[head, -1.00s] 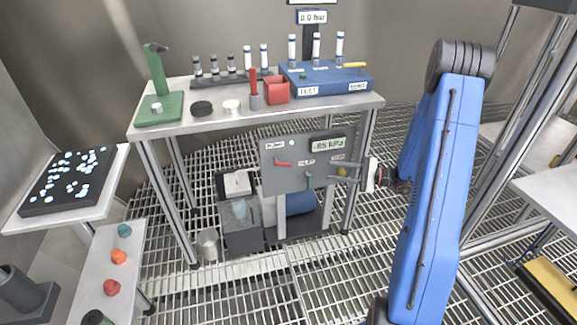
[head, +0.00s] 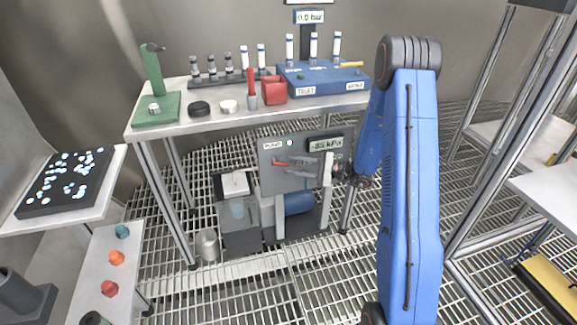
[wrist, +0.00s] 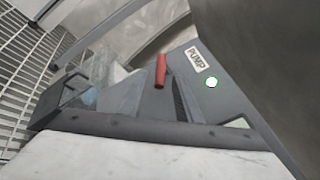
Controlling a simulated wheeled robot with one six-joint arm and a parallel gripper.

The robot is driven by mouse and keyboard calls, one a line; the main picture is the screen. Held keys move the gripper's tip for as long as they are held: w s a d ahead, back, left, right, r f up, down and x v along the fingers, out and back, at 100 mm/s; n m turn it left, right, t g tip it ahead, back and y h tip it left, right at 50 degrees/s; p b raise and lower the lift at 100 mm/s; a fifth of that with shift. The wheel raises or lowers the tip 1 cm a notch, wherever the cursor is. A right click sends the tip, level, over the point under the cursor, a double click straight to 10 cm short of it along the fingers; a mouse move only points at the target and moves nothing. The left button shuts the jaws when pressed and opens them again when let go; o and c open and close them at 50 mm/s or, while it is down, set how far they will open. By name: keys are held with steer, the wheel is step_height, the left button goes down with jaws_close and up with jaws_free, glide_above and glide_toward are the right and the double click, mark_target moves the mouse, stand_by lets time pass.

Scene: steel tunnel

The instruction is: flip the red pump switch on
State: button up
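The red pump switch (head: 282,163) is a short red lever on the grey control panel (head: 268,184), under the PUMP label. In the head view it lies roughly level. My gripper (head: 298,165) is in front of the panel, pointing left, with its fingers apart close to the lever's right end. I cannot tell whether a finger touches the lever.
The panel's display (head: 326,144) is partly visible above my gripper.

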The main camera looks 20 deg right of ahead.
steer(key=shift+x, duration=1.15)
steer(key=shift+c, duration=0.6)
jaws_close()
steer(key=shift+r+n+g+h, duration=0.35)
steer(key=shift+r+n+h, duration=0.1)
steer(key=shift+h, duration=0.35)
steer(key=shift+r+n+g+h, duration=0.35)
steer(key=shift+r+n+h, duration=0.1)
steer(key=shift+h, duration=0.35)
steer(key=shift+o, duration=0.6)
jaws_free()
